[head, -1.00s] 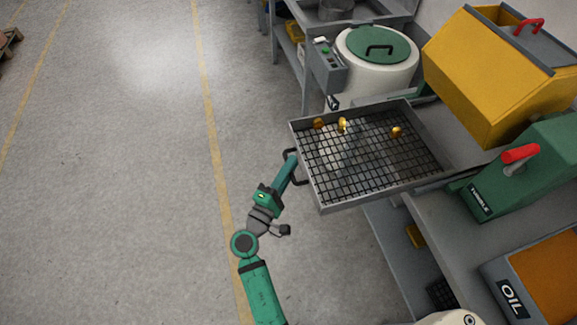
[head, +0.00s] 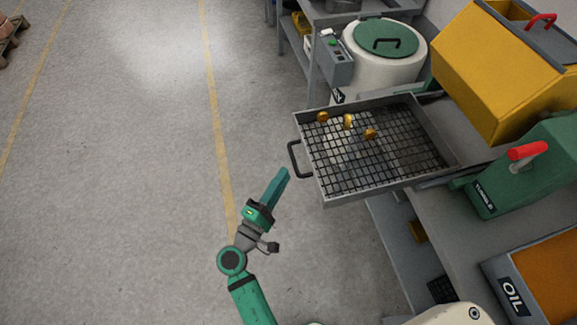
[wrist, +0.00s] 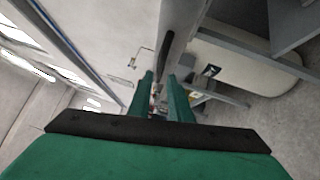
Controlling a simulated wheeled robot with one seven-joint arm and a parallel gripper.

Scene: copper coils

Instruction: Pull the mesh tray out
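The mesh tray (head: 322,186) is a grey rectangular frame with a dark wire grid, sticking out past the bench's left edge. Its dark bar handle (head: 294,160) is on the left side, with nothing around it. Several small copper-coloured pieces are on the mesh, including one near the middle (head: 370,134). My gripper (head: 282,176) is just below and left of the handle, apart from it. In the wrist view its two green fingers (wrist: 160,95) are spread with a gap between them, and the gripper is empty. A dark bar, likely the handle (wrist: 173,45), shows beyond the fingers.
A yellow hopper (head: 505,75) and a green machine with a red lever (head: 520,175) stand right of the tray. A white drum with a green lid (head: 385,40) is behind it. An orange oil bin (head: 545,280) is at lower right.

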